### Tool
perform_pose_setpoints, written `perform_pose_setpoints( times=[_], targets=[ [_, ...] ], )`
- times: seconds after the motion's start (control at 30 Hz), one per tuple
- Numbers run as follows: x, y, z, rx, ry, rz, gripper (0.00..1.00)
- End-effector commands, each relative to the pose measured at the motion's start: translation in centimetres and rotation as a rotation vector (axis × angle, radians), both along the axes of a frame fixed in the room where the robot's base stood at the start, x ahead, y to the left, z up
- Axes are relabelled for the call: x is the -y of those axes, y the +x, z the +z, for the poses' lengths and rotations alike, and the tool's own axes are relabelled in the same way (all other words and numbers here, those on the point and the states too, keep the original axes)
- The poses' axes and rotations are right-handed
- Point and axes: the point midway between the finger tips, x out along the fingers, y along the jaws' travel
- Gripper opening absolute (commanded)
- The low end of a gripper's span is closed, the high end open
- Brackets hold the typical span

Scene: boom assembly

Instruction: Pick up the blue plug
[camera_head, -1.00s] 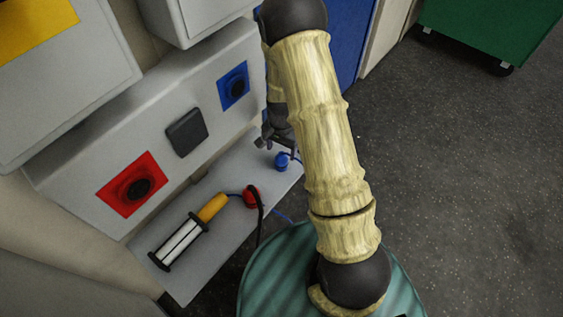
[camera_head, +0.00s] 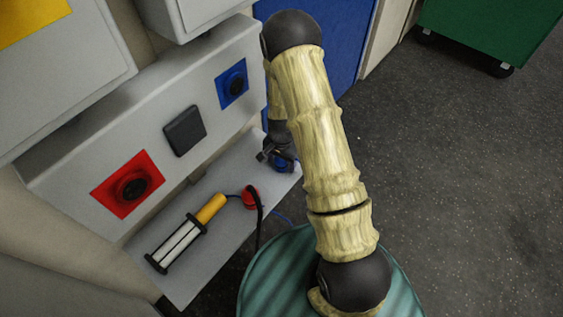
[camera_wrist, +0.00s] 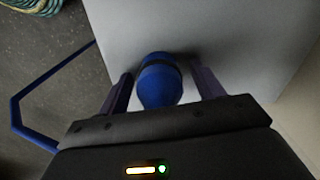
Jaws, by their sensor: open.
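The blue plug (camera_wrist: 158,84) stands on the grey shelf (camera_wrist: 230,40) in the wrist view, with a dark band around it. My gripper (camera_wrist: 160,85) is open, with one finger on each side of the plug and visible gaps between. In the head view the blue plug (camera_head: 281,163) shows at the far end of the shelf, partly hidden by my gripper (camera_head: 270,155). A blue cable (camera_wrist: 20,120) shows to the left in the wrist view.
On the shelf, a red plug (camera_head: 250,197) with a black cable and a yellow-handled lamp (camera_head: 185,237) lie nearer. Blue (camera_head: 233,84) and red (camera_head: 128,185) sockets and a dark square cover (camera_head: 185,130) are on the panel above. A green bin (camera_head: 490,30) stands at upper right.

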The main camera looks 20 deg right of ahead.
Motion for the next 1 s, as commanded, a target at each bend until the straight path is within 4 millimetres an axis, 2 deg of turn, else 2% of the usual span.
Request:
perform_pose_setpoints(
  times=[0.5,0.8,1.0],
  targets=[
    [0.21,0.01,0.04,0.0,0.0,-0.004,0.65],
    [0.21,0.01,0.06,0.0,0.0,-0.005,0.08],
    [0.16,0.02,0.11,0.0,0.0,-0.003,0.08]
  ],
)
